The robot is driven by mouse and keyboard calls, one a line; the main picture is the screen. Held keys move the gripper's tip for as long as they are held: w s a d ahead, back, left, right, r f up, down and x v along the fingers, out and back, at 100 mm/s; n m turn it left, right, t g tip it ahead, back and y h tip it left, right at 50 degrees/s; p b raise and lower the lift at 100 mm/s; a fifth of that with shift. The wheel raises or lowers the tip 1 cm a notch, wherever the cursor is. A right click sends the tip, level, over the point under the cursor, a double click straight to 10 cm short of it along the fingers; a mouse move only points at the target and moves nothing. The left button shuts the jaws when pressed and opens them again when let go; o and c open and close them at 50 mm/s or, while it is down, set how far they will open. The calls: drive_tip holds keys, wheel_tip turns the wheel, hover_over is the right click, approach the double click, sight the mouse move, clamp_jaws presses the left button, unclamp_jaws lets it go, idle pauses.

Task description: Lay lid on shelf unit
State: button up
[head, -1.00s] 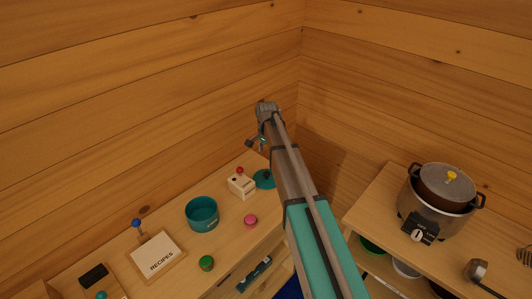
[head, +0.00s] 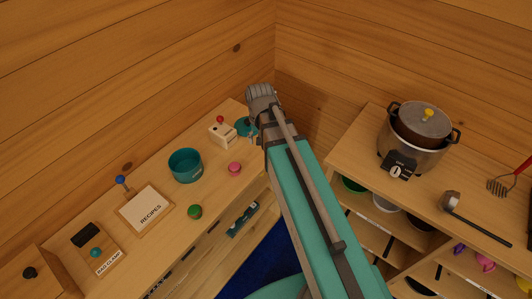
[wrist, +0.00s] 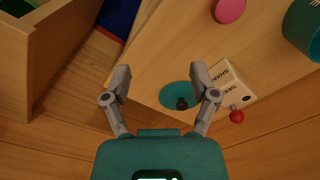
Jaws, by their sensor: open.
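A teal lid with a dark knob lies flat on the wooden counter near its far end. In the head view the lid (head: 244,125) is partly hidden behind my arm. My gripper (wrist: 160,80) is open and empty in the wrist view. The teal lid (wrist: 176,94) shows between the fingers there, nearer the right one; I cannot tell the height gap. In the head view my gripper (head: 262,97) appears just above the lid, its fingers hidden. The shelf unit (head: 355,150) stands at the right, with open compartments below its top.
A cream box with a red knob (head: 222,133) stands next to the lid. A teal pot (head: 186,166) and pink disc (head: 235,169) are nearby. A cooker (head: 410,150) and ladle (head: 450,199) occupy the shelf unit's top; its left end looks clear.

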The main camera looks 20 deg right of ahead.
drive_tip(key=s+n, duration=0.2)
drive_tip(key=s, duration=0.4)
drive_tip(key=shift+s+n, duration=0.3)
